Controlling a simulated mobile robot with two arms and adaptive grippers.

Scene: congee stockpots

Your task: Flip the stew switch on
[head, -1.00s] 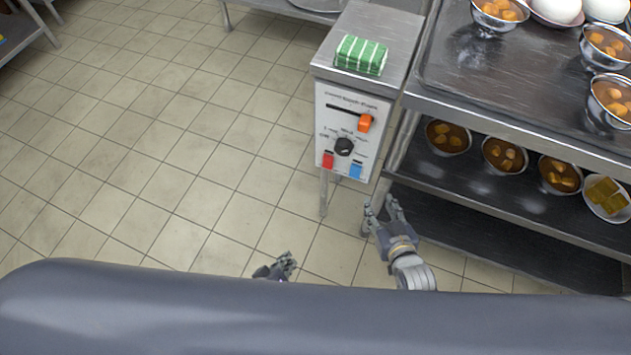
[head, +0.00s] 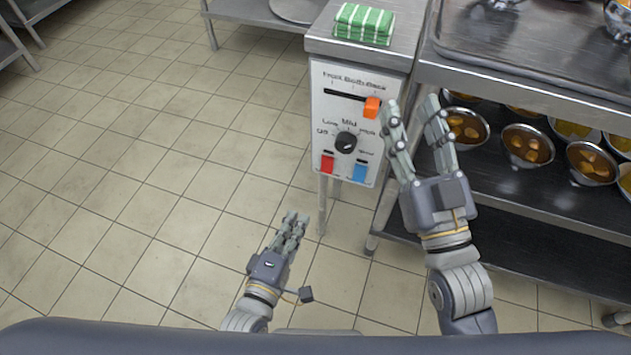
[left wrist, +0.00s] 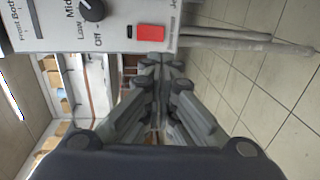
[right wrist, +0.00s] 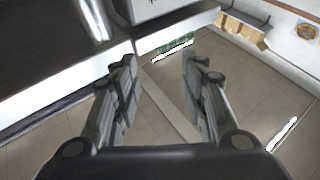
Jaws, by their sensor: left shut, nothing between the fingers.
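A white control panel (head: 324,113) on a metal stand carries a red switch (head: 327,163) at lower left and a blue switch (head: 360,172) at lower right. The small labels by the switches are too blurred to tell which is stew. My left gripper (head: 293,222) is shut and empty, below and left of the panel, apart from it. In the left wrist view the red switch (left wrist: 150,33) lies just beyond its fingertips (left wrist: 160,62). My right gripper (head: 411,104) is open and empty, in front of the panel's right edge; it partly hides the printing there.
The panel also has a black knob (head: 346,142) and an orange slider (head: 371,106). A green striped cloth (head: 363,24) lies on top of the stand. A metal shelf rack (head: 510,85) with bowls of food stands at right. The tiled floor at left is clear.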

